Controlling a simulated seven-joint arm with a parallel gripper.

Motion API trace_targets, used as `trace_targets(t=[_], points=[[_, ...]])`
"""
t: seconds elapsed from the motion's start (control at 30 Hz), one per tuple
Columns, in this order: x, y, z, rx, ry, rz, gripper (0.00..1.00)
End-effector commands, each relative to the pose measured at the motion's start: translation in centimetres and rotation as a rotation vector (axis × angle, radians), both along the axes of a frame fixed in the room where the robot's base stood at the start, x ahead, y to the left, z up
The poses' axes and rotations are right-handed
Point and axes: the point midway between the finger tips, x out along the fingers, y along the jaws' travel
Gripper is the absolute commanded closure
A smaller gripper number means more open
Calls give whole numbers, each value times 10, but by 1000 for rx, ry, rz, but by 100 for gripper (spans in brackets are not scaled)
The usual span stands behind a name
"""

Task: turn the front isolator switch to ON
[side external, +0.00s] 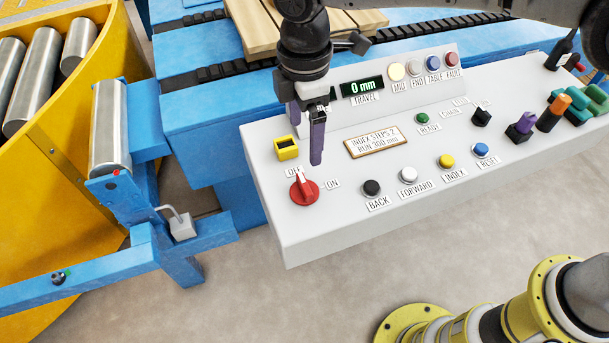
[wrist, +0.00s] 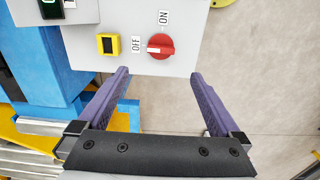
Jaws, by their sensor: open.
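The front isolator switch (side external: 304,192) is a red rotary knob at the front left of the white control panel. Its white pointer is at the OFF label (side external: 293,172); the ON label (side external: 333,184) is to the right. In the wrist view, the red knob (wrist: 160,46) lies just beyond the fingertips, roughly centred between them, with its pointer toward OFF. My gripper (side external: 306,144) has two purple fingers spread apart with nothing between them. It hangs above the panel, behind the knob in the side view, and appears clear of the knob.
A yellow-framed switch (side external: 286,147) sits close behind the knob. Black (side external: 371,188), white (side external: 408,174) and yellow (side external: 446,161) buttons line the front to the right. A raised display panel (side external: 361,86) stands behind my gripper.

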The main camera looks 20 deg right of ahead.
Motion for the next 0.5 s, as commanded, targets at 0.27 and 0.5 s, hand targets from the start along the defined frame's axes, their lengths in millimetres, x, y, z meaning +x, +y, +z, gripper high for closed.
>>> trace_targets(t=[0.27, 0.5], points=[[-4, 2, -29, -2, 2, 6, 0], [-3, 1, -77, -1, 2, 5, 0]])
